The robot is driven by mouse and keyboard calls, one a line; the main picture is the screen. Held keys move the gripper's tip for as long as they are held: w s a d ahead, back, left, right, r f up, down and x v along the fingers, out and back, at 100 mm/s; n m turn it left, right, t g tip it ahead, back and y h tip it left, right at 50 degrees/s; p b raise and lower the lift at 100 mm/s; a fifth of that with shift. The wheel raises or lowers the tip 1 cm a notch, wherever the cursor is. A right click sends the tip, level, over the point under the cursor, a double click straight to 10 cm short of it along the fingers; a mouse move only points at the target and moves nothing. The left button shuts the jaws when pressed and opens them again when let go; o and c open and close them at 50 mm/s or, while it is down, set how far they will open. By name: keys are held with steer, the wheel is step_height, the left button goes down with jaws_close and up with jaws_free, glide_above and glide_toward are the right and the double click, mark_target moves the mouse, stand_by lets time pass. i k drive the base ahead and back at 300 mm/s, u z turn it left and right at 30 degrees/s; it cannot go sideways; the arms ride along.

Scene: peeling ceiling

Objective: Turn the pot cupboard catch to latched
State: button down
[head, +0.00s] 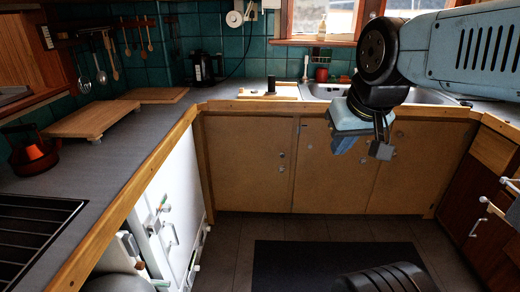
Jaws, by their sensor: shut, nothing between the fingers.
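My gripper (343,146) hangs at the end of my blue arm, pointing down in front of the wooden cupboard doors below the sink. It is shut and empty. Small pale fittings show on these doors: one on the left door (282,155), and one on the middle door (308,147). My gripper and wrist hide part of the doors on the right.
A grey worktop with a wooden edge (140,190) runs along the left and back. It holds a red kettle (35,153), chopping boards (92,119) and a hob (35,235). Drawers with handles (493,207) stand at the right. A dark mat (300,265) lies on the floor.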

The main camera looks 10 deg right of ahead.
mark_target(248, 171)
steer(key=u, duration=0.2)
steer(key=i, duration=1.7)
steer(key=z, duration=0.55)
steer(key=k, duration=0.85)
steer(key=z, duration=0.15)
steer(key=i, duration=0.8)
steer(key=u, duration=0.1)
